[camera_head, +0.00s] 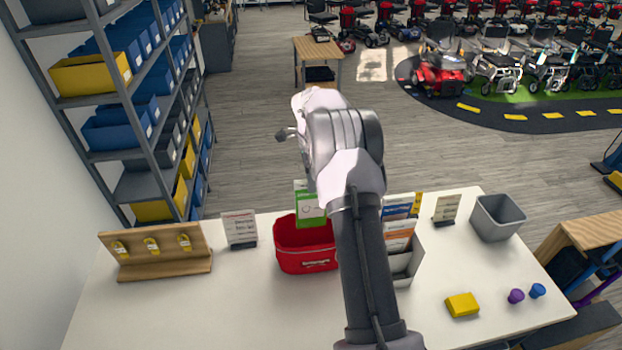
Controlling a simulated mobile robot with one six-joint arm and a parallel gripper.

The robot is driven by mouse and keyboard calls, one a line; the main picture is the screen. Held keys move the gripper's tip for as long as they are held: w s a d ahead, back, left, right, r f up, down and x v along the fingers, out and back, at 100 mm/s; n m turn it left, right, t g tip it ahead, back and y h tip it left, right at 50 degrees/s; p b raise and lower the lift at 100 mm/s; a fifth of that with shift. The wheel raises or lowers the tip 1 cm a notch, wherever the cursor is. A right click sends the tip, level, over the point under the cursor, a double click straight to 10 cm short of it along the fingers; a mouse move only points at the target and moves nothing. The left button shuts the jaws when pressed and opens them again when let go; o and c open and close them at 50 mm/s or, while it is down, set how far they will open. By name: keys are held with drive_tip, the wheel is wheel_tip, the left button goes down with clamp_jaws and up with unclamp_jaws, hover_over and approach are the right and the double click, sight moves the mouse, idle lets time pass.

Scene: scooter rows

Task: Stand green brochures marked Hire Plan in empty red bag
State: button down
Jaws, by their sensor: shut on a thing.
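A red bag (306,258) with white lettering on its front stands upright on the white table. A green brochure (308,212) with a white upper part stands upright at the bag's opening, its lower edge at or just inside the rim; how deep it sits is hard to tell. My gripper (312,183) is over the bag, shut on the green brochure; its fingertips are mostly hidden behind my wrist. My arm hides the bag's right end. The words on the brochure are too small to read.
A grey holder (405,265) with orange and blue brochures stands right of my arm. Sign stands (240,228) (446,208), a wooden key board (157,251), a grey bin (498,218), a yellow block (462,304) and purple and blue knobs (516,296) (538,290) are around. The front left table is clear.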

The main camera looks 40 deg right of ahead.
wheel_tip(320, 180, down, 15)
drive_tip(key=b, duration=0.9)
drive_tip(key=shift+w+r+b, duration=0.1)
drive_tip(key=shift+r+b, duration=0.1)
drive_tip(key=shift+b, duration=0.2)
drive_tip(key=c, duration=1.4)
unclamp_jaws()
drive_tip(key=shift+o, duration=0.2)
wheel_tip(320, 180, up, 18)
drive_tip(key=shift+f+p, duration=0.2)
drive_tip(key=shift+p, duration=0.85)
drive_tip(key=s+a+f+n+t+b, duration=0.1)
drive_tip(key=s+a+n+t+b, duration=0.1)
drive_tip(key=s+a+n+b, duration=0.65)
drive_tip(key=s+a+f+n+t+b, duration=0.1)
drive_tip(key=s+a+n+t+b, duration=0.15)
drive_tip(key=s+a+b, duration=0.85)
drive_tip(key=s+a+f+n+t+y+b, duration=0.1)
drive_tip(key=s+a+f+n+y+b, duration=0.1)
drive_tip(key=s+a+f+n+b, duration=0.4)
drive_tip(key=s+a+f+n, duration=0.1)
drive_tip(key=s+a+f, duration=0.4)
drive_tip(key=f, duration=0.3)
drive_tip(key=shift+s+a+f+n, duration=0.25)
drive_tip(key=shift+a+f+n, duration=0.05)
drive_tip(key=shift+a+n, duration=0.1)
